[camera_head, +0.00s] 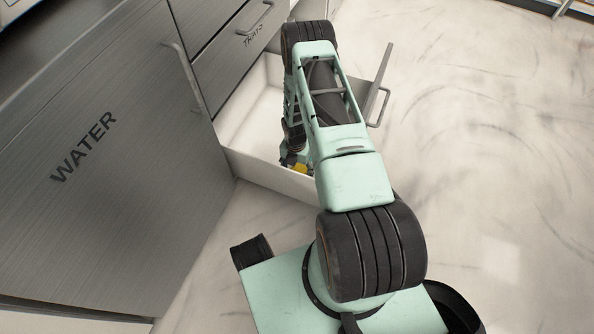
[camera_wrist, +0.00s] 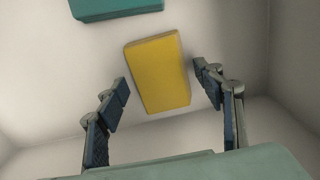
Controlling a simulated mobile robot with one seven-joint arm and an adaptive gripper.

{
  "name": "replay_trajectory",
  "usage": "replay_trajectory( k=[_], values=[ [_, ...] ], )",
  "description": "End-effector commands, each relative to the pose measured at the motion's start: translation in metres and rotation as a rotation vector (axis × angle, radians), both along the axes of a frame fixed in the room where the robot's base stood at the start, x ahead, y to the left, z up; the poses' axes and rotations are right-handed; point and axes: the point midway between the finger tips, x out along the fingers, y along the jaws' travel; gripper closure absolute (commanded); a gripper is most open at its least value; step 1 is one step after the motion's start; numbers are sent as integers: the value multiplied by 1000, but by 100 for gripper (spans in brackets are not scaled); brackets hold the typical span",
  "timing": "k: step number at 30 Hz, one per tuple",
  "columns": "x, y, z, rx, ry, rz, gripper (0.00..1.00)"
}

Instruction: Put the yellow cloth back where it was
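The yellow cloth (camera_wrist: 158,75) is a flat folded rectangle inside the open drawer, seen slightly tilted in the wrist view. In the head view only a small yellow patch of it (camera_head: 300,168) shows beside my arm. My gripper (camera_wrist: 166,88) is open, with one finger on each side of the cloth and a visible gap at both. I cannot tell how high the fingers are above the drawer floor. In the head view my arm hides most of the gripper and much of the drawer.
A teal folded item (camera_wrist: 115,8) lies in the drawer beyond the yellow cloth. The white-walled drawer (camera_head: 265,175) is pulled out, with its handle (camera_head: 384,105) at the right. A closed drawer marked "TRAYS" (camera_head: 225,58) is above it. A grey "WATER" panel (camera_head: 100,180) stands at the left.

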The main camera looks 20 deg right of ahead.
Motion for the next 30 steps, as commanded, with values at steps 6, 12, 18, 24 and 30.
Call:
replay_trajectory(
  k=[6,12,18,24,30],
  values=[
    [0,0,1,0,0,0,39],
    [1,0,30,0,-1,0,39],
    [2,1,76,-1,-2,-1,39],
    [2,2,109,1,-1,0,39],
    [1,2,123,0,1,-1,39]
  ],
)
